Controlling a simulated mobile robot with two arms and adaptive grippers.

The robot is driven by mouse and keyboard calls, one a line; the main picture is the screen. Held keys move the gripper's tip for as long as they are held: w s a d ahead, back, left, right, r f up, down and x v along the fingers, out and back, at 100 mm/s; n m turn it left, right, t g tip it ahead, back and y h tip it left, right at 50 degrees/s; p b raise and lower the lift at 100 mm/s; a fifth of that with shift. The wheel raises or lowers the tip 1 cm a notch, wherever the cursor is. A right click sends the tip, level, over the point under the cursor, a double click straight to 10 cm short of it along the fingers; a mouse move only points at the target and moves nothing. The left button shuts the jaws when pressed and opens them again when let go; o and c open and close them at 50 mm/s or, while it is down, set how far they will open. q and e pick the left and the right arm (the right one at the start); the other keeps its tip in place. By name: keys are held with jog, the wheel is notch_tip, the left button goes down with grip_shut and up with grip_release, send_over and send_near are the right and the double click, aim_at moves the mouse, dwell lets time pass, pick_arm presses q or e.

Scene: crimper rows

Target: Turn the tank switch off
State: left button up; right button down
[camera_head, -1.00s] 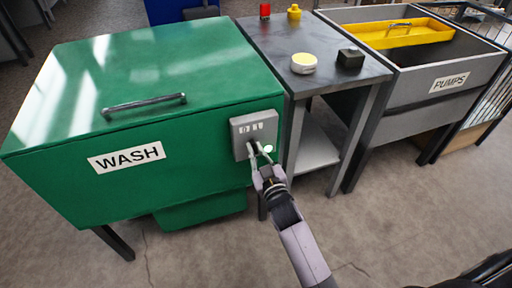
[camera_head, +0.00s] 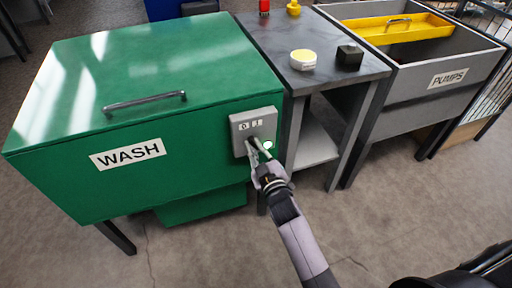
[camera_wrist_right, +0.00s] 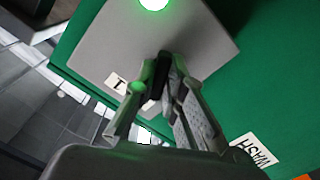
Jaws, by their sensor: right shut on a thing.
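The green wash tank (camera_head: 185,175) carries a grey switch box (camera_head: 266,116) at the right of its front face. The box has "0" and "I" labels (camera_head: 250,125) and a lit green lamp (camera_head: 268,145). My right gripper (camera_head: 256,147) is at the lower part of the box. In the right wrist view, the right gripper (camera_wrist_right: 163,78) is shut on the dark switch lever (camera_wrist_right: 157,84), near the "I" label (camera_wrist_right: 117,84). The lamp (camera_wrist_right: 154,4) glows green there. The fingers hide much of the lever, so its setting is unclear. My left gripper is out of view.
A dark-topped table (camera_head: 325,50) beside the tank holds a round yellow-white item (camera_head: 303,60), a black block (camera_head: 349,56) and small red and yellow items. A grey pumps bin (camera_head: 410,105) with a yellow tray (camera_head: 400,35) stands beyond it. The floor in front is clear.

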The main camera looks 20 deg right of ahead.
jog(key=c, duration=1.7)
grip_release()
jog(key=shift+o, duration=0.2)
jog(key=s, duration=1.2)
jog(key=shift+d, duration=0.2)
